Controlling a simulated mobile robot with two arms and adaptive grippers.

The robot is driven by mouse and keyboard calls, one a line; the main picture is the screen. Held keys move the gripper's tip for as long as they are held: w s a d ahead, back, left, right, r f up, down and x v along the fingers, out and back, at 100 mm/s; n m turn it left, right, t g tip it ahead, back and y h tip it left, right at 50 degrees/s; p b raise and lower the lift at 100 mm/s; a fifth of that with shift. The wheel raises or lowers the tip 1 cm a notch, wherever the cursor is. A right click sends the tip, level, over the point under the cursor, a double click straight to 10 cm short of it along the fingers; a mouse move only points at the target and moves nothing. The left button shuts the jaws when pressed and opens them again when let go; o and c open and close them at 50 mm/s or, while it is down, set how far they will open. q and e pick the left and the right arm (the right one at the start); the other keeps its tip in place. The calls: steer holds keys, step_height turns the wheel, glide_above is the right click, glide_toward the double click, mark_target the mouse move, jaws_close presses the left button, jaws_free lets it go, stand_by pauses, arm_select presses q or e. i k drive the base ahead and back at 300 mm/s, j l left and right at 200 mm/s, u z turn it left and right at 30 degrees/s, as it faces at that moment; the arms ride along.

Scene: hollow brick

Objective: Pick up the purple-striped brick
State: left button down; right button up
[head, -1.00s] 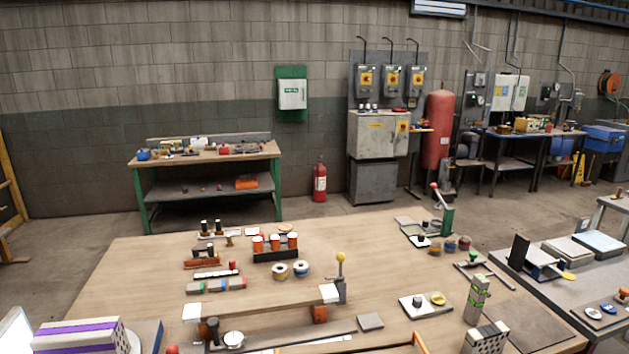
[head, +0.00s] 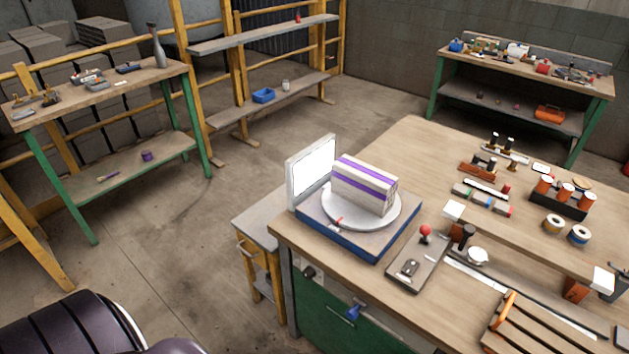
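The purple-striped brick (head: 363,186) is a pale block with purple bands along its top and side. It lies on a round light plate (head: 337,214) on top of a blue-edged base (head: 332,237), at the left corner of the wooden workbench. A white upright panel (head: 312,170) stands just behind it to the left. Nothing touches the brick from above. Neither of my grippers shows in the head view. A dark rounded part at the bottom left corner appears to be mine.
The wooden workbench (head: 413,150) carries a lever plate with a red knob (head: 425,231), a slatted wooden piece (head: 540,325) and several small parts. A small side table (head: 257,220) adjoins its left end. Open floor (head: 190,270) lies to the left. A green-legged bench (head: 98,90) stands further left.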

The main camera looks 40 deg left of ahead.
mark_target(372, 190)
steer(key=u, duration=0.75)
steer(key=l, duration=0.6)
steer(key=i+l+z, duration=0.1)
steer(key=l, duration=0.55)
steer(key=i+l, duration=0.1)
steer(key=l, duration=0.5)
steer(key=i+l, duration=0.1)
steer(key=l, duration=0.5)
steer(key=k+l+z, duration=0.05)
